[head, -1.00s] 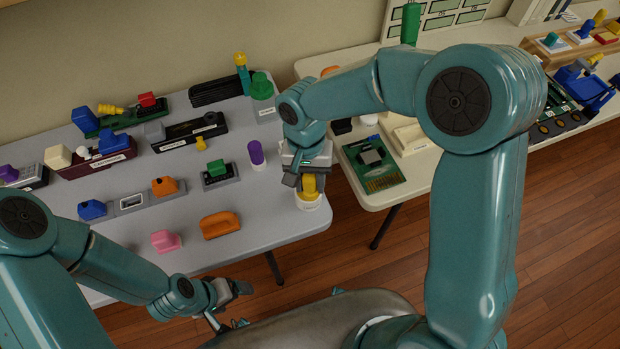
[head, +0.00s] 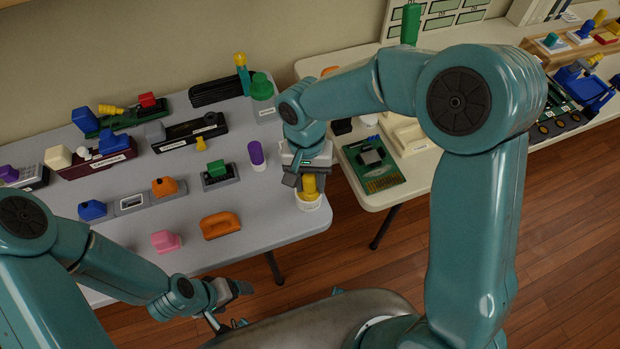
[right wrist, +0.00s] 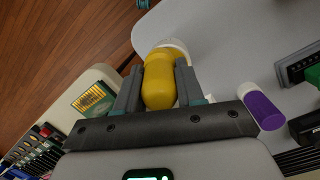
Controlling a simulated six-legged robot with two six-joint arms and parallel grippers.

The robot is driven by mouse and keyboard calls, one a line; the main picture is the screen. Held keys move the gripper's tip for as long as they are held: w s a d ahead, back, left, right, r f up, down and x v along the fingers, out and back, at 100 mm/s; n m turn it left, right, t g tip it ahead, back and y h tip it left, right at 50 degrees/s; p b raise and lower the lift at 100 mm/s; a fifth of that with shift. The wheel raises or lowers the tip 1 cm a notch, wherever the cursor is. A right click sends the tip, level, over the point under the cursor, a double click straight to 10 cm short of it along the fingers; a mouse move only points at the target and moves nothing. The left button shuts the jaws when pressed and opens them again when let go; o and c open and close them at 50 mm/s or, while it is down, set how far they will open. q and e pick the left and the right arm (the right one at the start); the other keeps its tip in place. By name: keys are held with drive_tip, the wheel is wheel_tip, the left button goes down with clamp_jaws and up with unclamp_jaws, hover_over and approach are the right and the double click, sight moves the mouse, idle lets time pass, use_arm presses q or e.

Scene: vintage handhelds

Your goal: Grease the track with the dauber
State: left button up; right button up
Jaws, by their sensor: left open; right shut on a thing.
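My right gripper (head: 303,176) is shut on a yellow dauber (head: 309,187), which stands upright in a white cup (head: 311,203) at the grey table's right edge. In the right wrist view, the two fingers (right wrist: 157,84) press on the sides of the rounded yellow dauber (right wrist: 159,70), and the white cup's rim (right wrist: 178,46) shows behind it. The dauber's lower end is hidden in the cup. My left gripper (head: 237,289) is open and empty, low in front of the grey table. I cannot tell for certain which piece is the track; a long black device (head: 190,132) carries a small yellow part.
A purple-and-white cylinder (head: 257,155) stands left of the cup. An orange block (head: 220,225) and a pink block (head: 166,241) lie near the front. Several labelled handhelds fill the back left. A second table at right holds a green circuit board (head: 375,168).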

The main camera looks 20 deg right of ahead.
drive_tip(key=shift+r+p, duration=2.7)
drive_tip(key=shift+r, duration=1.25)
use_arm(q)
wheel_tip(320, 180, up, 6)
drive_tip(key=shift+f, duration=0.15)
drive_tip(key=c, duration=0.8)
drive_tip(key=shift+o, duration=0.2)
drive_tip(key=shift+s+a, duration=0.1)
use_arm(e)
drive_tip(key=w+d+n, duration=0.4)
drive_tip(key=d+n, duration=0.1)
drive_tip(key=d, duration=0.1)
drive_tip(key=shift+d+r+h, duration=0.25)
drive_tip(key=shift+r+h, duration=0.15)
